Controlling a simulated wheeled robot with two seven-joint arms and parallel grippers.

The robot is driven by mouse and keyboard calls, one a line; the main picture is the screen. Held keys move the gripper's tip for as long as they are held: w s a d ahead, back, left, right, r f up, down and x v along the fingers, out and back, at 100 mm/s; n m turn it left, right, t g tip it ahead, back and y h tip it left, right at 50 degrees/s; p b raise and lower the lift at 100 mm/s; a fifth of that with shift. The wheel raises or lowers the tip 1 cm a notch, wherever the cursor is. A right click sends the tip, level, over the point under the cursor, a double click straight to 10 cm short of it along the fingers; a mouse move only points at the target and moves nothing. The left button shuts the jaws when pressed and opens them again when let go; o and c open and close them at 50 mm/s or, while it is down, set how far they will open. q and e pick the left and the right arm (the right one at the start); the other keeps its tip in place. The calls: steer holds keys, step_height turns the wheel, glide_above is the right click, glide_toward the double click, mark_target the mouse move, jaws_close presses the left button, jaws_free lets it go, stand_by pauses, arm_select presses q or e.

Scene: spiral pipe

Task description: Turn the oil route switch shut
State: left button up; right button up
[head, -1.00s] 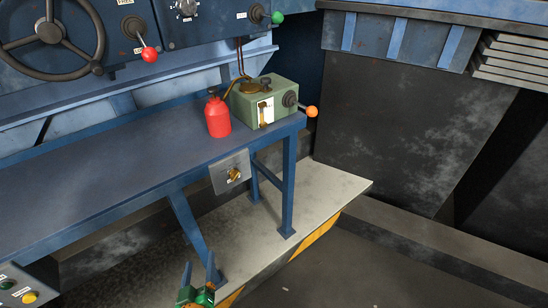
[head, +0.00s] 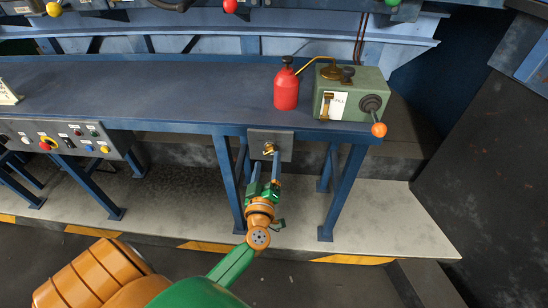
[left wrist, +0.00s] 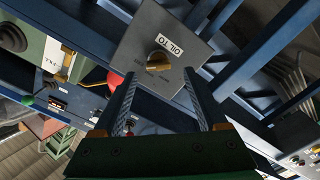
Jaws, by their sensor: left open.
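The oil route switch is a small brass knob (head: 269,149) on a grey plate (head: 285,143) fixed to the bench's front edge. In the left wrist view the knob (left wrist: 159,61) sits near the middle of the tilted plate (left wrist: 180,38), beside a white label reading "OIL TO" (left wrist: 172,44). My left gripper (head: 266,166) is open just below and in front of the plate. In the left wrist view its two fingers (left wrist: 161,76) stand apart on either side of the knob's line. I cannot tell whether they touch it. My right gripper is not in view.
A red oil can (head: 286,88) and a green box (head: 355,98) with an orange-ended lever (head: 378,129) stand on the blue bench (head: 150,90) above. A button panel (head: 70,138) is at the left. Blue legs (head: 345,190) flank the gripper; the floor in front is clear.

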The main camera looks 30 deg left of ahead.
mark_target(269, 154)
arm_select(q)
steer(key=x, duration=0.2)
steer(key=shift+w+a, duration=0.2)
steer(key=shift+w, duration=0.35)
steer(key=shift+d, duration=0.15)
steer(key=shift+s, duration=0.1)
jaws_close()
steer(key=shift+n, duration=0.3)
steer(key=n, duration=0.3)
steer(key=shift+f+n, duration=0.1)
steer(key=shift+n, duration=0.3)
steer(key=n+b, duration=0.1)
steer(key=n, duration=0.4)
